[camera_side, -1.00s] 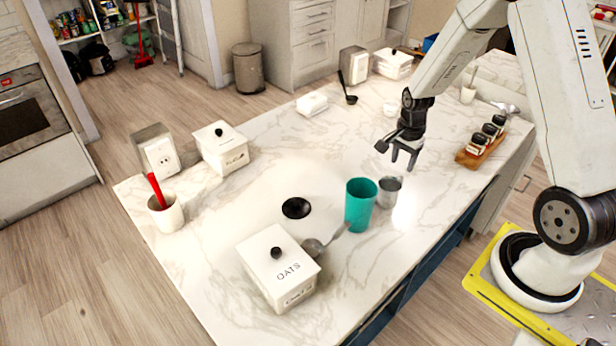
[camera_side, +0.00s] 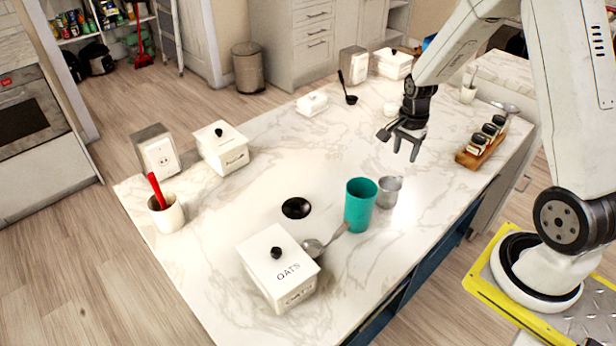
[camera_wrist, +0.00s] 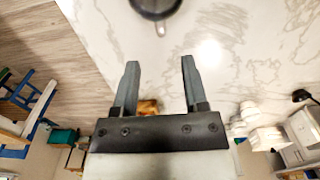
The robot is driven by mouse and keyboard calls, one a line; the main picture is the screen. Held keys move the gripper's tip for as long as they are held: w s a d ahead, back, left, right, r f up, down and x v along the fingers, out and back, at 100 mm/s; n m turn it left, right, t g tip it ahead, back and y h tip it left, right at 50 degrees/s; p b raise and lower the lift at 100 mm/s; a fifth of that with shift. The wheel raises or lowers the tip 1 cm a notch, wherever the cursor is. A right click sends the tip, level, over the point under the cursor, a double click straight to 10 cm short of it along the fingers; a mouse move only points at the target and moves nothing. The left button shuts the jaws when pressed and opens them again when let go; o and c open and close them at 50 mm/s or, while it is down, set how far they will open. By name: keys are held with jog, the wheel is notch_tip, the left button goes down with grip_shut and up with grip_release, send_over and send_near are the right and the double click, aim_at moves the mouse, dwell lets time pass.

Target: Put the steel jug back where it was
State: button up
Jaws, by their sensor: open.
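The steel jug (camera_side: 389,191) stands upright on the marble counter, just right of and behind the teal cup (camera_side: 360,205). My gripper (camera_side: 406,154) is open and empty, above the counter and apart from the jug. It shows up and slightly right of the jug in the side view. In the wrist view my two open fingers (camera_wrist: 160,66) have nothing between them. A dark round vessel, probably the jug (camera_wrist: 157,6), is cut off by the top edge there.
A spoon (camera_side: 327,241) lies between the cup and the oats box (camera_side: 279,268). A black round dish (camera_side: 296,208) is left of the cup. A wooden rack of jars (camera_side: 480,146) stands right of my gripper. The counter's middle is clear.

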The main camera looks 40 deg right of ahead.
jog(key=s+a+r+n+t, duration=0.1)
jog(key=s+a+r+n, duration=0.2)
jog(key=a+n, duration=0.6)
jog(key=s+a+r+n+t, duration=0.1)
jog(key=s+a+r+n, duration=0.3)
jog(key=a+n, duration=0.5)
jog(key=shift+s+r+t, duration=0.3)
